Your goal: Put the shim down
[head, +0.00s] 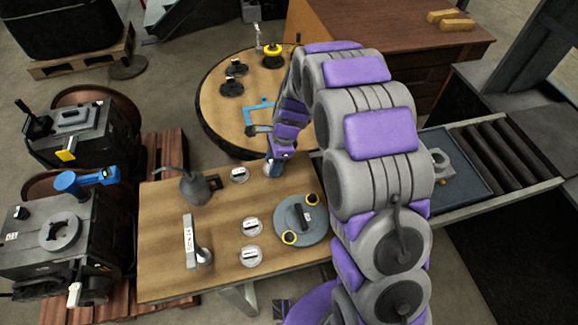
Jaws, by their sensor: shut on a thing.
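My gripper (274,166) is at the far right part of the wooden workbench (165,260), close over its top and pointing down. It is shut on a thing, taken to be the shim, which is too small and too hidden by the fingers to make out. I cannot tell whether it touches the bench. Several small pale round pieces with dark marks lie on the bench: one (239,175) left of my gripper, one (251,227) in the middle, and one (250,256) nearer the front.
Behind is a round table (222,112) with a blue frame (259,112). A roller conveyor (500,160) with a tray stands right. Engine blocks (60,235) stand left.

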